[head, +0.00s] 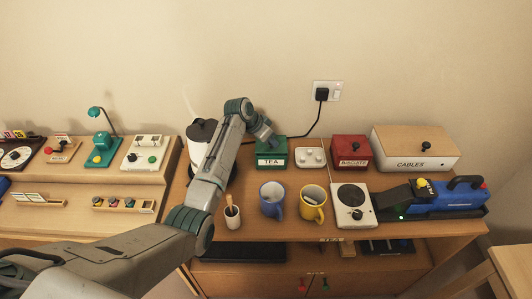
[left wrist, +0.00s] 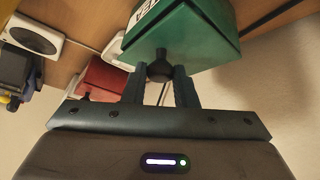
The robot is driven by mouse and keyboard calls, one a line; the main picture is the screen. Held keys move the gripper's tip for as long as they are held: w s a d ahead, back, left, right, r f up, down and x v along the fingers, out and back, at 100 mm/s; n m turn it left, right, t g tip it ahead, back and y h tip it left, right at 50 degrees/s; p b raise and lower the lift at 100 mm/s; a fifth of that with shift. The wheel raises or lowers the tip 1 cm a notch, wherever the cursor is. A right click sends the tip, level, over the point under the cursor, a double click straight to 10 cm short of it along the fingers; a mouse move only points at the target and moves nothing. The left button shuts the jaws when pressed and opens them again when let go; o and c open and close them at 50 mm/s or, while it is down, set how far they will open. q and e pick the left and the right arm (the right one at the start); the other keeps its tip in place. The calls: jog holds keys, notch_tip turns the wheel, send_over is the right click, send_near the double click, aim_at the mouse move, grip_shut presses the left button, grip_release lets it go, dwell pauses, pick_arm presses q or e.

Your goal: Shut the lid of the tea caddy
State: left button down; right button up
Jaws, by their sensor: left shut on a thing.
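The tea caddy (head: 272,159) is a green box with a white TEA label on its front, standing on the desk. Its lid looks down or nearly down; I cannot tell whether a gap is left. My left gripper (head: 268,140) reaches over the caddy's top from the left. In the left wrist view the green caddy (left wrist: 190,35) fills the top middle. My left gripper's fingers (left wrist: 160,78) are shut on its dark round knob (left wrist: 160,70). My right gripper is not in view.
A blue mug (head: 271,203) and a yellow mug (head: 313,207) stand in front of the caddy. A white kettle (head: 200,135) is to the left, partly behind my arm.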

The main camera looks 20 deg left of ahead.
pick_arm(q)
jog(key=shift+s+d+f+t, duration=0.1)
jog(key=shift+s+f+t, duration=0.2)
jog(key=shift+t, duration=0.1)
jog(key=shift+f+t, duration=0.1)
jog(key=shift+t, duration=0.2)
jog(key=c, duration=1.5)
grip_release()
jog(key=o, duration=0.4)
jog(key=shift+c, duration=0.2)
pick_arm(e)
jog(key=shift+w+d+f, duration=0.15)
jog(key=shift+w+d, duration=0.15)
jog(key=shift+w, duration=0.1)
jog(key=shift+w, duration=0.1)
